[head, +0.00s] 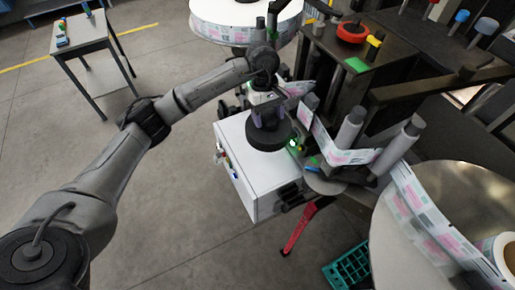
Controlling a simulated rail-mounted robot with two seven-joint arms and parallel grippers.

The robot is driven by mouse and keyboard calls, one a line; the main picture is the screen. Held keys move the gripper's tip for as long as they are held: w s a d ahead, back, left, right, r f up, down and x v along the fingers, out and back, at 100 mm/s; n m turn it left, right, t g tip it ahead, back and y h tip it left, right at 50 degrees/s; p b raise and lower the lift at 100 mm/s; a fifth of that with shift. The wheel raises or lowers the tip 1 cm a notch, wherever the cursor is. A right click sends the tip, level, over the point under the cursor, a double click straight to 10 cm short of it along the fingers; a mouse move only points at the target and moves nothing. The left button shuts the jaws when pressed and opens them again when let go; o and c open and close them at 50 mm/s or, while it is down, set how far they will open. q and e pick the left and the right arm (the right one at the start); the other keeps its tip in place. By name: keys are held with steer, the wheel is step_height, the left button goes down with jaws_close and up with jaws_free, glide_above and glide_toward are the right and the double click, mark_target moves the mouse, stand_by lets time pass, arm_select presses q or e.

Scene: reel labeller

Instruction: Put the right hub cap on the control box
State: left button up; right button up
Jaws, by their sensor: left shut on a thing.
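The control box (241,175) is a white box at the middle of the head view, beside the label machine. A black round hub cap (266,137) is at the far part of its top. My left gripper (268,119) points down from above and is shut on the hub cap. The cap is over the box top; I cannot tell whether it rests on it or is held just above. My right gripper is not in view.
Label web runs over grey rollers (350,126) right of the box. A large reel (408,215) stands at lower right, another reel (230,22) at the top. A red lever (301,228) and green crate (350,268) are below. A small table (80,46) stands upper left; floor left is clear.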

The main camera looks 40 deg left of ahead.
arm_select(q)
steer(key=shift+a+f+p, duration=0.15)
steer(key=shift+f+p, duration=1.05)
steer(key=shift+f, duration=7.5)
steer(key=shift+f, duration=0.15)
steer(key=o, duration=1.1)
